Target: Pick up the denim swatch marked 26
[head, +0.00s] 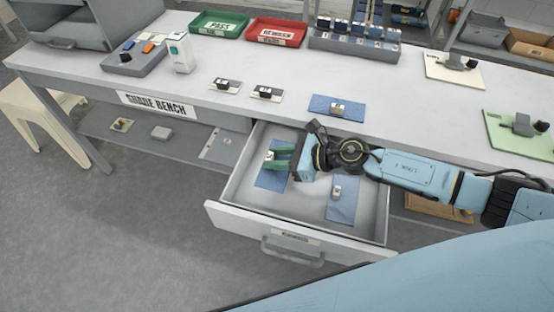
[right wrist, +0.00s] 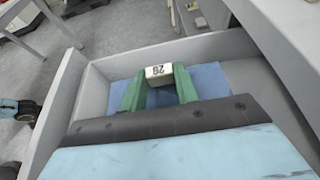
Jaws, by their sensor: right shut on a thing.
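The denim swatch marked 26 (head: 272,178) is a blue cloth piece in the left part of the open drawer. Its pale block with the number shows upside down in the right wrist view (right wrist: 160,75), with the blue cloth around and below it. My right gripper (head: 272,157) reaches in from the right, its green fingers shut on the block from both sides. The gripper hides part of the cloth. A second denim swatch (head: 341,199) with a pale block lies to the right in the same drawer. A third denim swatch (head: 337,108) lies on the bench top. My left gripper is not in view.
The drawer (head: 310,239) is pulled out, with raised walls around the swatches. Green PASS (head: 219,24) and red (head: 276,31) trays stand at the bench's back. A grey rack (head: 355,44) stands beside them. A green board (head: 519,133) lies at right.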

